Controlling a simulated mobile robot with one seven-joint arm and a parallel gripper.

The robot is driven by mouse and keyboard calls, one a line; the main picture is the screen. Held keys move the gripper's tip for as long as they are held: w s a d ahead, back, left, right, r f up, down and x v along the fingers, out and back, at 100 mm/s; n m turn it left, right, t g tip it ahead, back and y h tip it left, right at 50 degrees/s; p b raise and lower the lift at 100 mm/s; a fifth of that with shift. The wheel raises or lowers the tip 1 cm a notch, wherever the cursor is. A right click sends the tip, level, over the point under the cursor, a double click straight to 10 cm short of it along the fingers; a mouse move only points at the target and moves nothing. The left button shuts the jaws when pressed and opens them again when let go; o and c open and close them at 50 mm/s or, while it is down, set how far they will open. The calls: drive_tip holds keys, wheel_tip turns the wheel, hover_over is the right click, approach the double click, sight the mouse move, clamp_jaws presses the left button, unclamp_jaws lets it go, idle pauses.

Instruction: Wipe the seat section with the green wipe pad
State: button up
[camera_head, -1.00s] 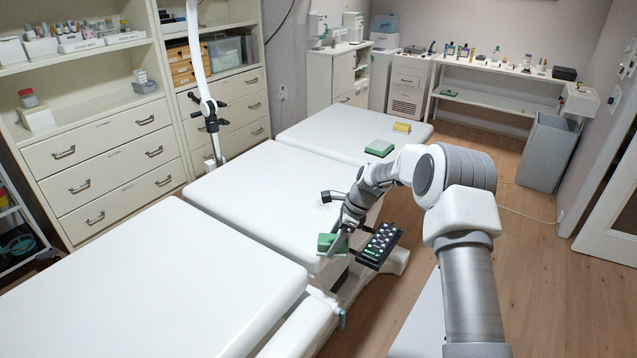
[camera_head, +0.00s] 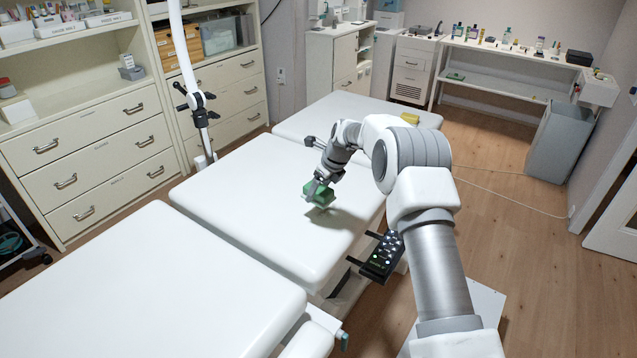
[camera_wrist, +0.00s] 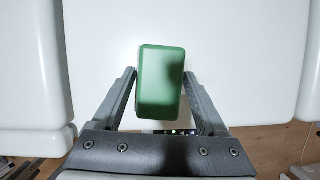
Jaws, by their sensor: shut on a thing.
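The green wipe pad (camera_head: 318,193) is between the fingers of my gripper (camera_head: 314,184), over the right part of the white seat section (camera_head: 240,205). A shadow on the cushion lies a little apart from the pad, so it appears raised above the surface. In the wrist view the pad (camera_wrist: 160,82) sits upright between both fingers of my gripper (camera_wrist: 160,84), with the white seat section (camera_wrist: 235,45) behind it. A faint mark shows on the cushion just right of the pad there.
Another white couch section (camera_head: 170,280) lies in front and one (camera_head: 335,110) behind, with a yellow block (camera_head: 410,118) on it. A black control handset (camera_head: 381,258) hangs at the couch's right side. A pole with a clamp (camera_head: 197,100) stands behind the couch.

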drive_tip(key=shift+w+f, duration=0.1)
drive_tip(key=shift+f, duration=0.05)
drive_tip(key=b, duration=0.4)
hover_over(325, 211)
drive_tip(key=s+a, duration=0.2)
drive_tip(key=s, duration=0.1)
drive_tip(key=shift+f, duration=2.8)
drive_tip(key=shift+f+b, duration=0.4)
drive_tip(key=shift+f, duration=0.55)
drive_tip(key=shift+w+d, duration=0.5)
drive_tip(key=shift+w, duration=0.3)
drive_tip(key=shift+w+d, duration=0.5)
drive_tip(key=shift+w, duration=0.25)
drive_tip(key=shift+w+d+f+b, duration=0.1)
drive_tip(key=shift+w+d+b, duration=0.25)
drive_tip(key=shift+w+d, duration=0.3)
drive_tip(key=shift+w+d+f+b, duration=0.1)
drive_tip(key=shift+w+d+b, duration=0.25)
drive_tip(key=shift+w, duration=0.5)
